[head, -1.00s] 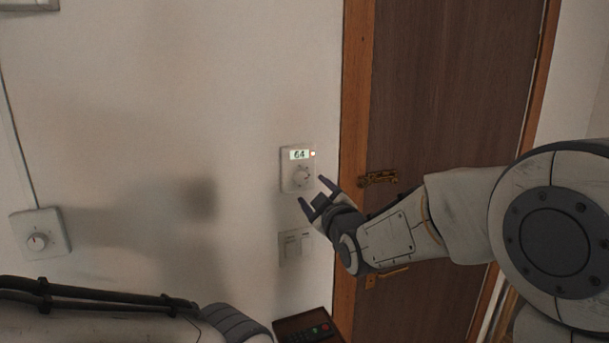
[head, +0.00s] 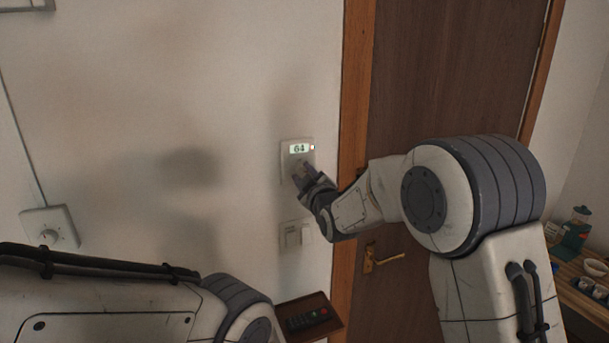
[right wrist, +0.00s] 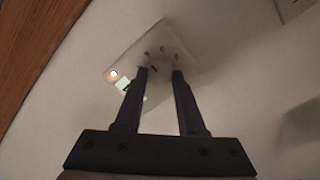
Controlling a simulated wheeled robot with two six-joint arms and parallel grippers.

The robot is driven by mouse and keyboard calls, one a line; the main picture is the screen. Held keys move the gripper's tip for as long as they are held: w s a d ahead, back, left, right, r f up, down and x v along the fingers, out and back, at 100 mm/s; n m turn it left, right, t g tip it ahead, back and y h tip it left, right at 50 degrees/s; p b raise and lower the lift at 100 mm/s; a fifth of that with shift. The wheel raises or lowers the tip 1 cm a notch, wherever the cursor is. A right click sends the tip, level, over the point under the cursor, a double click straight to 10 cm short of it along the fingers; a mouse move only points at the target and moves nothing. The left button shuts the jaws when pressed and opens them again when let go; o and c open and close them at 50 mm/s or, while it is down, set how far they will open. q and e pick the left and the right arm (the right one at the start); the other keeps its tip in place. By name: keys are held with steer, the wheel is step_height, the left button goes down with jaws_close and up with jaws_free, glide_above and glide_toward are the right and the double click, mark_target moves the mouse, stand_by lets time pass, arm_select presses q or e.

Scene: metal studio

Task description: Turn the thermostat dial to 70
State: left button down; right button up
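The thermostat (head: 287,158) is a white plate on the wall left of the door frame, with a lit display reading 64 and a small indicator light. It also shows tilted in the right wrist view (right wrist: 185,42). Its round dial (right wrist: 160,69) is between the two dark fingers of my right gripper (head: 302,171) and is mostly hidden by them. The fingers (right wrist: 160,76) are drawn in from their full spread and appear closed on the dial's sides. My left arm shows at the lower left, but its gripper is out of view.
A white switch plate (head: 296,235) sits just below the thermostat. Another dial plate (head: 49,229) is on the wall at far left. A small shelf with a remote (head: 306,319) juts out below. The door (head: 440,90) has a brass handle (head: 384,260).

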jaws_close()
steer(key=shift+f+m+b, duration=0.15)
steer(key=shift+m+b, duration=0.55)
steer(key=shift+b, duration=0.4)
steer(key=m+b, duration=0.2)
steer(key=shift+d+b, duration=0.1)
steer(key=shift+b, duration=0.25)
steer(key=m+b, duration=0.1)
steer(key=m, duration=0.1)
steer(key=shift+m+b, duration=0.3)
steer(key=shift+b, duration=0.1)
steer(key=shift+d+r+m+g+b, duration=0.15)
steer(key=shift+m+g+b, duration=0.15)
steer(key=shift+m, duration=0.4)
steer(key=shift+a+r+m+g+b, duration=0.1)
steer(key=shift+m+g+b, duration=0.15)
steer(key=shift+m, duration=0.45)
steer(key=o, duration=0.7)
jaws_free()
steer(key=shift+o, duration=0.2)
